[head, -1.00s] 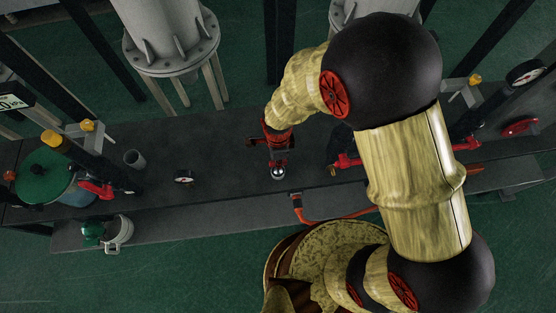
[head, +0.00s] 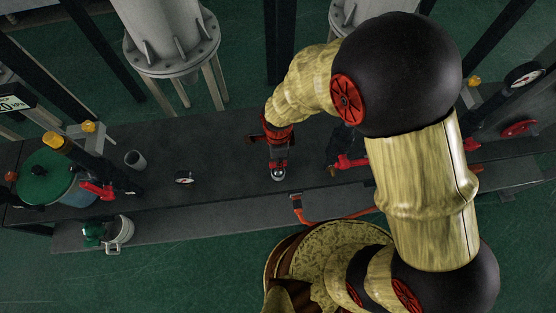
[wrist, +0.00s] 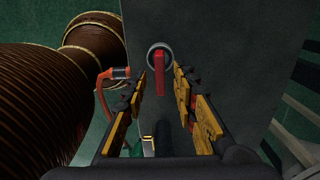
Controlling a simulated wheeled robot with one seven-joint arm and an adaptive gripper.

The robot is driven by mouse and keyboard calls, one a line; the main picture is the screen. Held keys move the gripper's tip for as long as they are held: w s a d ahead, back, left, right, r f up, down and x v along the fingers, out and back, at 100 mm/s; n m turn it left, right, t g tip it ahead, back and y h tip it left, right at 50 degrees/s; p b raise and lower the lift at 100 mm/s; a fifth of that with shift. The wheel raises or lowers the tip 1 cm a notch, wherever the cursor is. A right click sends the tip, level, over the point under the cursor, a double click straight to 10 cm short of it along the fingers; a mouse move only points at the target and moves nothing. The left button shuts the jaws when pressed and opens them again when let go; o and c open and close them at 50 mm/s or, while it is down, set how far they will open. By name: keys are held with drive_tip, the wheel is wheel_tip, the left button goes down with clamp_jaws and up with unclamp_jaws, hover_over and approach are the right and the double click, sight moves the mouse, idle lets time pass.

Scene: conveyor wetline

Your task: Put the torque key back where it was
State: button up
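A red bar (wrist: 159,73) stands on a round grey-silver piece (wrist: 151,52) in the wrist view. It looks like the torque key, but I cannot be sure. My gripper (wrist: 162,88) is open, with one finger on each side of the bar and visible gaps between. In the head view, my gripper (head: 279,150) points down over the dark bench (head: 225,165), just behind a shiny silver round piece (head: 278,174). My gripper and arm hide part of the bench there.
An orange-ended tool with a curved orange hose (head: 298,206) lies close by at the front edge. Red-handled valves (head: 345,162) are right.

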drive_tip(key=w+d+r+n+t+p, duration=0.1)
drive_tip(key=d+r+n, duration=0.1)
drive_tip(key=r, duration=0.7)
drive_tip(key=w+d+r+n+p, duration=0.1)
drive_tip(key=d+r, duration=0.2)
drive_tip(key=r, duration=0.6)
drive_tip(key=s+d+r+n+t, duration=0.2)
drive_tip(key=s+d+r+n, duration=0.2)
drive_tip(key=d+r, duration=0.5)
drive_tip(key=s+d+r+n+t, duration=0.2)
drive_tip(key=s+d+r+n, duration=0.3)
drive_tip(key=d+r+n, duration=0.3)
wheel_tip(320, 180, up, 2)
drive_tip(key=shift+s+d+r+t, duration=0.1)
drive_tip(key=shift+s+d+t, duration=0.2)
drive_tip(key=shift+d, duration=0.05)
wheel_tip(320, 180, down, 4)
drive_tip(key=b, duration=0.4)
drive_tip(key=shift+b, duration=0.3)
